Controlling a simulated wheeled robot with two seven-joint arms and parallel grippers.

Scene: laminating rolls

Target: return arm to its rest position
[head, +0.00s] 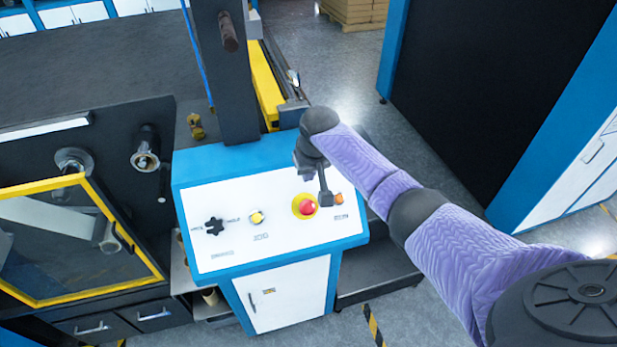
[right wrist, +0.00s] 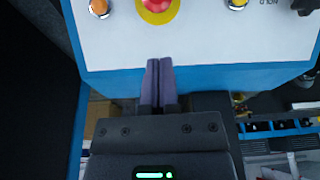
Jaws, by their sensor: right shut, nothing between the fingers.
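My right arm comes in from the right in the head view, with its purple sleeve and dark joints. My right gripper (head: 325,198) is over the right part of the white control panel (head: 285,250), between the red button (head: 306,208) and the small orange button (head: 339,198). In the right wrist view its two fingers (right wrist: 159,66) are shut together and empty. My left gripper is not in view.
The panel also carries a yellow button (head: 256,217) and a black knob (head: 214,226). A dark post (head: 226,80) rises behind it. A machine with a yellow-framed window (head: 75,185) stands left. A dark blue-edged cabinet (head: 480,80) stands right, with open floor between.

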